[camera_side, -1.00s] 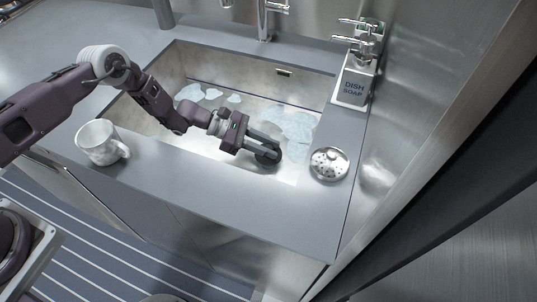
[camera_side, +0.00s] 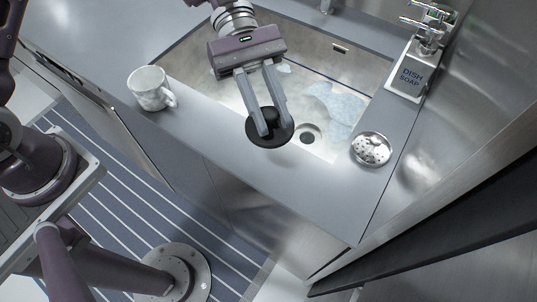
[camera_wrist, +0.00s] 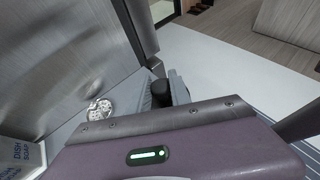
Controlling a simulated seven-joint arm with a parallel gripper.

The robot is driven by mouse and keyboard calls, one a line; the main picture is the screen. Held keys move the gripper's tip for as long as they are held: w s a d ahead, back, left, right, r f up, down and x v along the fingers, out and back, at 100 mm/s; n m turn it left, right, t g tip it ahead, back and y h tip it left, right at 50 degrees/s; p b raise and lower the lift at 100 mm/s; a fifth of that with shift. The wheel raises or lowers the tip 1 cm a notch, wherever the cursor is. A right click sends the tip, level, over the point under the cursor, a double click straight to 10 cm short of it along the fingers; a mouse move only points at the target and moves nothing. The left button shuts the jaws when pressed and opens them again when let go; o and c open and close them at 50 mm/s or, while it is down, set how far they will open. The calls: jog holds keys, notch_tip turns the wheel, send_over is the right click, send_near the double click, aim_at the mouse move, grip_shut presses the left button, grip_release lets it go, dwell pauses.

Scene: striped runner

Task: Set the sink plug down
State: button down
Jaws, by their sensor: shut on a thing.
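The sink plug (camera_side: 272,142) is a black disc with a raised knob. My gripper (camera_side: 269,126) is shut on the knob, one grey finger on each side. In the side view the plug appears at the sink's (camera_side: 222,88) front rim, left of the round drain hole (camera_side: 307,135). It looks raised, but I cannot tell how far it is above the surface below. In the wrist view a dark part of the plug (camera_wrist: 155,91) shows beside a grey finger; the rest is hidden.
A metal strainer (camera_side: 371,150) lies on the counter right of the sink. The dish soap dispenser (camera_side: 413,77) stands behind it. A marbled mug (camera_side: 149,88) stands on the counter to the left. The front counter strip (camera_side: 290,182) is clear.

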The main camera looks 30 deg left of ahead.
notch_tip(320, 180, down, 10)
jog(key=shift+s+r, duration=0.15)
jog(key=c, duration=1.2)
grip_release()
jog(key=v, duration=1.2)
jog(key=s+a+r+m+t+y, duration=0.3)
jog(key=s+a+r+t, duration=0.1)
jog(key=s+r, duration=0.1)
jog(key=s+a+r+m+t+y, duration=0.4)
jog(key=s+a+r, duration=0.1)
jog(key=s, duration=0.2)
jog(key=s+a+r+m+t+y, duration=0.3)
jog(key=s+a+r+m+t, duration=0.1)
jog(key=s+a+r, duration=0.1)
jog(key=shift+s+a+r+t+y, duration=0.2)
jog(key=shift+s+r+t+y, duration=0.1)
jog(key=shift+s+r+y, duration=0.25)
